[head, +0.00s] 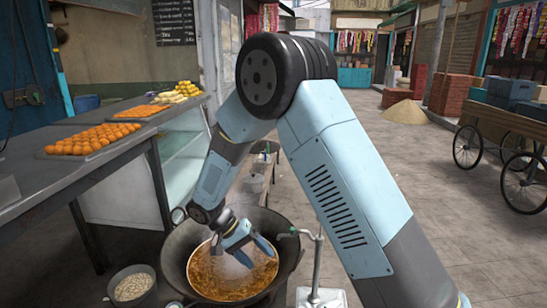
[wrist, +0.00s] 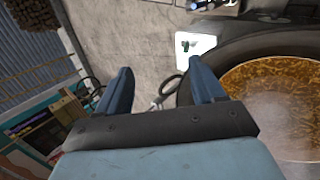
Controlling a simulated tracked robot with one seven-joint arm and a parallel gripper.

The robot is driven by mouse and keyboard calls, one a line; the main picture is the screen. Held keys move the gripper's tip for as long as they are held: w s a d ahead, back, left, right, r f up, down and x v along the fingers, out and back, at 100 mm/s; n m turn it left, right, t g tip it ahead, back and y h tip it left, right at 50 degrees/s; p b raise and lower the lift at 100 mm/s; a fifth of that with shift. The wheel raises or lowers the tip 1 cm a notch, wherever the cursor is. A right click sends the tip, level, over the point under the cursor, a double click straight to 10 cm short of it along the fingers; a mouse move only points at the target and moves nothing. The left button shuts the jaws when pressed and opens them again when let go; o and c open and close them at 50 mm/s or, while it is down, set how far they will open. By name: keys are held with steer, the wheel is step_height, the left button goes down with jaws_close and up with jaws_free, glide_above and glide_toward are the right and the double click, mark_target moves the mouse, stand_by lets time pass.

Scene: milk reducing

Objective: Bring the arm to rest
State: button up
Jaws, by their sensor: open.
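My arm (head: 335,175) rises from the lower right of the head view, bends at a black joint at the top and reaches down to the left. My gripper (head: 258,254) hangs over a large dark pan (head: 285,272) of golden-brown liquid (head: 215,280). In the wrist view my gripper (wrist: 160,92) is open, with two blue fingers apart and nothing between them. The pan's dark rim (wrist: 240,58) and the liquid (wrist: 285,85) lie to the right of the fingers there. Whether the fingers touch anything below is hard to tell.
A counter (head: 60,185) with trays of orange sweets (head: 90,138) stands at the left. A metal bucket (head: 132,284) sits left of the pan. A thin stand (head: 317,260) rises right of it. A wheeled cart (head: 510,125) is at far right; paved floor (head: 440,200) lies open between.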

steer(key=s+d+r+t+y, duration=0.1)
steer(key=d+r+y, duration=0.2)
steer(key=d+r, duration=0.6)
steer(key=s+d+r+y, duration=0.2)
steer(key=d+r, duration=0.5)
steer(key=r, duration=0.4)
steer(key=s+d+r+t+y, duration=0.1)
steer(key=s+d+r+t, duration=0.2)
steer(key=s+d+r, duration=0.2)
steer(key=s+d+r+t+y, duration=0.2)
steer(key=s+d+r, duration=0.3)
steer(key=s+d, duration=0.3)
steer(key=shift+s+t, duration=0.4)
steer(key=shift+s, duration=1.05)
steer(key=shift+d, duration=0.1)
steer(key=c, duration=0.5)
steer(key=shift+w, duration=0.1)
